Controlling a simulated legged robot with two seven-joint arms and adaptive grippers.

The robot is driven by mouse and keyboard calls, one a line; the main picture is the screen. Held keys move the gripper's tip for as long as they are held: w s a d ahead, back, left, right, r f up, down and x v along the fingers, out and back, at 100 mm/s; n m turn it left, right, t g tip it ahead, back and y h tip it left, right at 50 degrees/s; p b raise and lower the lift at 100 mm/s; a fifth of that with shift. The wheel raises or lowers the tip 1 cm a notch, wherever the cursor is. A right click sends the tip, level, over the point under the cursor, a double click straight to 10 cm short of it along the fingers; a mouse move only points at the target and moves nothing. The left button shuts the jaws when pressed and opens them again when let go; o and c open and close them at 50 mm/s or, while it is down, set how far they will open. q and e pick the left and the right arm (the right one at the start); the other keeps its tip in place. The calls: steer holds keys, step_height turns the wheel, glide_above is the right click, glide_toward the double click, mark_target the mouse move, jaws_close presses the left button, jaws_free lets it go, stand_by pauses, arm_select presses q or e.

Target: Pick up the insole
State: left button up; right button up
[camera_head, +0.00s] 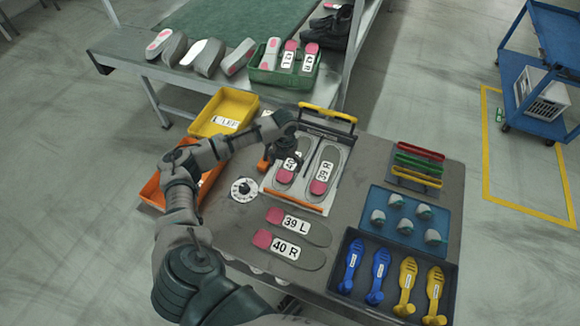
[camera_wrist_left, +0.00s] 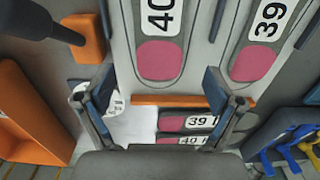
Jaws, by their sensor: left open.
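Two grey insoles with pink heels lie side by side in a pale tray (camera_head: 310,205) with an orange front bar. The left one, marked 40 (camera_wrist_left: 160,62), is partly hidden by my left gripper (camera_head: 284,158) in the head view. The right one is marked 39 R (camera_head: 323,172). Two more insoles, 39 L (camera_head: 312,231) and 40 R (camera_head: 303,254), lie flat on the table in front of the tray. In the left wrist view my left gripper (camera_wrist_left: 158,100) has its fingers wide apart with nothing between them, near the 40 insole's heel. My right gripper is not in view.
A yellow bin (camera_head: 245,103) and an orange bin (camera_head: 150,192) stand left of the table. A round dial (camera_head: 244,190) sits beside the tray. Right are coloured handles (camera_head: 418,166), a blue tray (camera_head: 375,198) and a dark tray (camera_head: 390,306) of shoe-shaped tools. A green crate (camera_head: 262,76) stands behind.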

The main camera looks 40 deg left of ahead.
mark_target(286, 172)
arm_select(q)
step_height(286, 172, down, 5)
steer(key=shift+w+r+b, duration=0.1)
steer(key=shift+b, duration=0.3)
steer(key=c, duration=1.1)
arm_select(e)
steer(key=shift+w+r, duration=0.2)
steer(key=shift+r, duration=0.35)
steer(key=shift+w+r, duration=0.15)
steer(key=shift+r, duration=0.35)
arm_select(q)
steer(key=shift+r, duration=0.1)
steer(key=shift+c, duration=0.2)
